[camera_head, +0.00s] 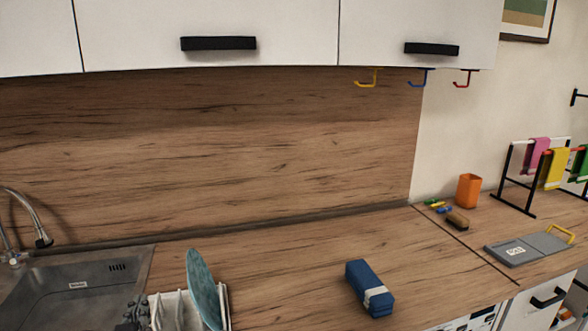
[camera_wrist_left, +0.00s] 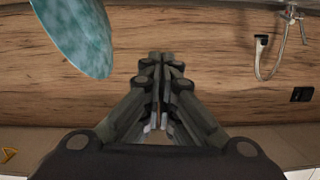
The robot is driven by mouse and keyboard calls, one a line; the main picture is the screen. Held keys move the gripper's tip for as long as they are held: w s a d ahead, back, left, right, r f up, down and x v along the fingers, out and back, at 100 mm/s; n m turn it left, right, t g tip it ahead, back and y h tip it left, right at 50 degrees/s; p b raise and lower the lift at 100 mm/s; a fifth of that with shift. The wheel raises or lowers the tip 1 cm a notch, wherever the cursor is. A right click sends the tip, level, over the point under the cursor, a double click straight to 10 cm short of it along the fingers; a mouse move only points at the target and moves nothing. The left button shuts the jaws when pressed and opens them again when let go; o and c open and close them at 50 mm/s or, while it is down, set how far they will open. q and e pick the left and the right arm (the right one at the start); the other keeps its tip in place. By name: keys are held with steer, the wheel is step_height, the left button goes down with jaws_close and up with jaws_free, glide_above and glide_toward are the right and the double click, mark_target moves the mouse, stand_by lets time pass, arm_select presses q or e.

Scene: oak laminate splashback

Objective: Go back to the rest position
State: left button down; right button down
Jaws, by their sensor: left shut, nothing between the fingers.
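My left gripper (camera_head: 133,312) shows only as a small dark part at the bottom edge of the head view, left of the dish rack. In the left wrist view the left gripper (camera_wrist_left: 160,60) is shut and empty, with its fingers together. A teal speckled plate (camera_head: 201,288) stands on edge in the white dish rack (camera_head: 170,303). The plate (camera_wrist_left: 76,35) also shows at the upper left of the left wrist view, apart from the fingers. My right gripper is in neither view.
A steel sink (camera_head: 75,285) with a tap (camera_head: 30,215) is at the left. A blue case (camera_head: 367,284) with a pale band lies on the counter. An orange cup (camera_head: 468,190), a brush (camera_head: 457,220) and a grey board (camera_head: 520,250) are at the right. White cabinets (camera_head: 210,20) hang above.

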arm_select(q)
steer(key=s+d+f+m+g+h, duration=0.1)
steer(key=s+d+f+g+h, duration=0.15)
steer(key=s+f, duration=0.4)
steer(key=s+d+f+m+g+h, duration=0.1)
steer(key=s+d+f+g, duration=0.25)
steer(key=s+f, duration=0.35)
steer(key=s+d+f+m+g+h, duration=0.1)
steer(key=s+d+f+g, duration=0.2)
steer(key=s, duration=0.5)
steer(key=s+d+f+m+g+h, duration=0.1)
steer(key=s+f+m+g, duration=0.15)
steer(key=s+f, duration=0.4)
step_height(320, 180, down, 28)
steer(key=g+b, duration=0.1)
steer(key=b, duration=0.4)
steer(key=s+a+f+g+b, duration=0.1)
steer(key=s+f+b, duration=0.1)
steer(key=s+f, duration=0.7)
steer(key=s+a+f+b, duration=0.1)
steer(key=s+f+b, duration=0.2)
steer(key=s+f, duration=0.6)
step_height(320, 180, down, 5)
steer(key=shift+s+a+f+g, duration=0.2)
steer(key=shift+a+g, duration=0.15)
steer(key=shift+y, duration=0.25)
